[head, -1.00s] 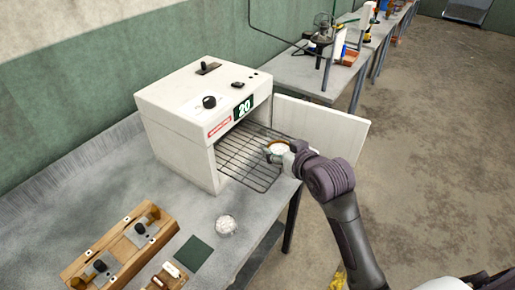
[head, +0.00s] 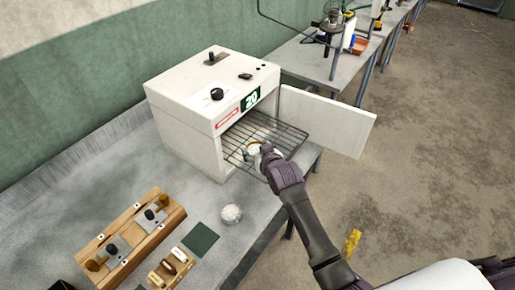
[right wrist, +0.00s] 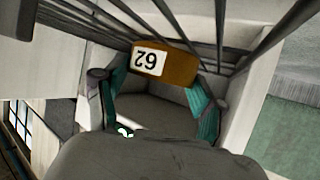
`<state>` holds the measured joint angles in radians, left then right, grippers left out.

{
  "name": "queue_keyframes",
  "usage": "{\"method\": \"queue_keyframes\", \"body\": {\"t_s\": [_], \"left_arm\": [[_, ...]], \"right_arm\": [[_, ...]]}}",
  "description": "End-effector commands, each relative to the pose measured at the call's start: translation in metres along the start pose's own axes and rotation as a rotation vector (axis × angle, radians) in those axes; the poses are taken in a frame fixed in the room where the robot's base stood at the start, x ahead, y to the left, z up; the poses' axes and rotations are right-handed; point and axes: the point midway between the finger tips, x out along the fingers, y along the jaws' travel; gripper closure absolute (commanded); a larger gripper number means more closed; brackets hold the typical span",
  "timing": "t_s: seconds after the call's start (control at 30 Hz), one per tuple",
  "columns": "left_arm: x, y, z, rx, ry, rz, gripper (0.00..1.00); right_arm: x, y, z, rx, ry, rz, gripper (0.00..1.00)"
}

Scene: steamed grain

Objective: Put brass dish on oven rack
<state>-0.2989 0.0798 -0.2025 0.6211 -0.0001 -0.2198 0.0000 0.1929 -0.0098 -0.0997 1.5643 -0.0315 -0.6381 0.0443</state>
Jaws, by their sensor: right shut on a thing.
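The brass dish (head: 253,147) is a small round dish with pale contents, over the pulled-out wire oven rack (head: 288,136). Its brass-coloured side with a white number label shows in the right wrist view (right wrist: 181,68). My right gripper (head: 266,153) is shut on the dish, at its near right side. Its teal finger pads (right wrist: 157,98) show on either side in the right wrist view. I cannot tell whether the dish touches the rack bars. The white oven (head: 190,115) stands open, its display reading 20. My left gripper is not in view.
The open oven door (head: 325,120) stands just right of the rack. Another bench (head: 310,62) with equipment stands behind.

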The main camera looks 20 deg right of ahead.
Motion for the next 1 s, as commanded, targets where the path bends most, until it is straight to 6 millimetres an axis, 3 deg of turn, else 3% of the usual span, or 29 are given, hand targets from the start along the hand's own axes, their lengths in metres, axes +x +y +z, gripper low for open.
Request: {"method": "queue_keyframes", "body": {"t_s": [0.33,0.37,0.5,0.87,1.0], "left_arm": [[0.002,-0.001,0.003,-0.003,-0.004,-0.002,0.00],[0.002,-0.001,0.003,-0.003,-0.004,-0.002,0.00],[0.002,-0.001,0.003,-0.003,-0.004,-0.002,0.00],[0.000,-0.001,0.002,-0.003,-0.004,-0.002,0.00],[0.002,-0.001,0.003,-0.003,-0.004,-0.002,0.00]], "right_arm": [[0.002,0.000,0.004,0.000,0.001,0.000,0.67],[0.001,0.000,0.003,0.000,0.001,0.000,0.26],[0.001,0.000,0.003,0.000,0.000,0.000,0.06],[0.000,0.000,-0.001,0.000,0.001,0.000,0.06],[-0.012,0.000,0.002,0.000,0.000,0.000,0.06]]}}
